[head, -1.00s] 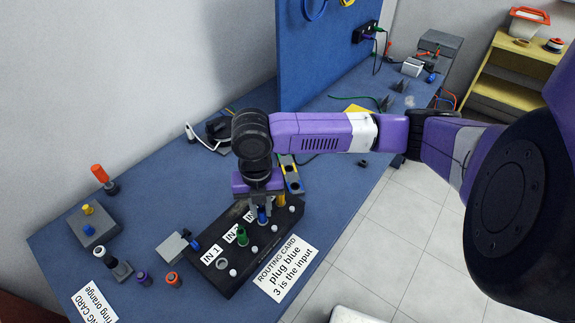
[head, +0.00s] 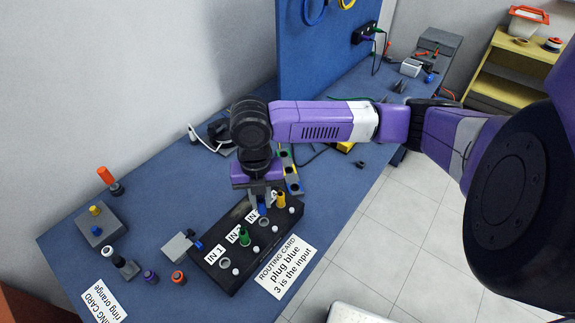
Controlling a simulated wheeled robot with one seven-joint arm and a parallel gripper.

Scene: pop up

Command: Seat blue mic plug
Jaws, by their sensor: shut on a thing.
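The black input box (head: 212,273) stands on the blue table, with a row of sockets. My gripper (head: 262,204) points down over the box and is shut on the blue mic plug (head: 262,209). The plug's tip is partly hidden, so its height above the box is hard to tell. An open ring socket (head: 265,222) shows just in front of it, beside the partly hidden third label (head: 252,215). A green plug (head: 244,238) stands in the IN 2 socket. A yellow-orange plug (head: 281,200) stands at the far end. The IN 1 socket (head: 225,263) is empty.
A routing card (head: 284,266) reads "plug blue, 3 is the input". Loose plugs and a grey block (head: 100,229) stand further left. A blue panel (head: 320,65) rises behind.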

